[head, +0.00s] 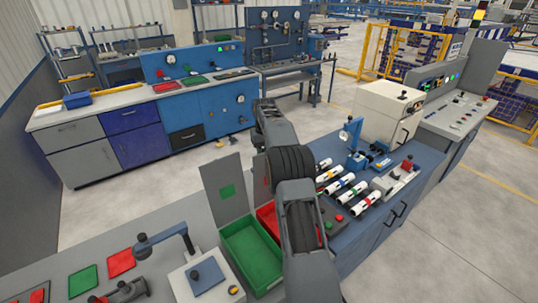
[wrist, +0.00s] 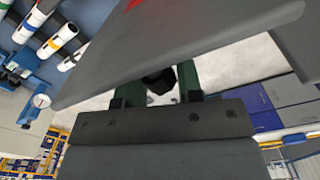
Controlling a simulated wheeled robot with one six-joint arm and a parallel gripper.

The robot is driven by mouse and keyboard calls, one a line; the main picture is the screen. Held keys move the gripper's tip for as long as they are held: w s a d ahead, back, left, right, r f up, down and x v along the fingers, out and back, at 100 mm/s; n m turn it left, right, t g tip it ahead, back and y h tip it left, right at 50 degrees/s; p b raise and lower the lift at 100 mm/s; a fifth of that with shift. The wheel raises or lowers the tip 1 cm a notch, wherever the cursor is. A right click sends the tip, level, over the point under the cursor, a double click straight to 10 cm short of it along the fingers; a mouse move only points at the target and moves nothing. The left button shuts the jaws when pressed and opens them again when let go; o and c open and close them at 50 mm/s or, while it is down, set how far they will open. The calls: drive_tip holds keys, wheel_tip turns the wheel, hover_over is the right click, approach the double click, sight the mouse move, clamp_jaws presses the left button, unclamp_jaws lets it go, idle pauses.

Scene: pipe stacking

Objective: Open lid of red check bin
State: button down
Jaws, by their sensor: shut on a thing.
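The red check bin (head: 267,220) sits on the bench just right of the green bin, partly hidden behind my arm. Its red inside shows. Its grey lid (wrist: 185,50) spans the wrist view as a tilted panel, with a bit of its red mark at the top edge. In the head view the lid is raised and mostly hidden by my arm. My gripper (wrist: 157,88) is shut on a dark round knob (wrist: 160,80) at the lid. In the head view my gripper is hidden behind my arm.
The green bin (head: 250,258) is left of the red bin, its lid (head: 227,190) standing upright. Banded white pipes (head: 343,186) lie on the right. A white box device (head: 207,277) stands in front at left. Open floor lies behind the bench.

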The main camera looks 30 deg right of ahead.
drive_tip(key=shift+w+a+f, duration=0.2)
drive_tip(key=shift+w+f, duration=0.2)
drive_tip(key=c, duration=1.2)
unclamp_jaws()
drive_tip(key=o, duration=0.3)
drive_tip(key=shift+w, duration=0.1)
drive_tip(key=shift+o, duration=0.2)
drive_tip(key=shift+d+r, duration=0.1)
drive_tip(key=shift+r, duration=0.05)
wheel_tip(320, 180, up, 7)
drive_tip(key=shift+r, duration=0.2)
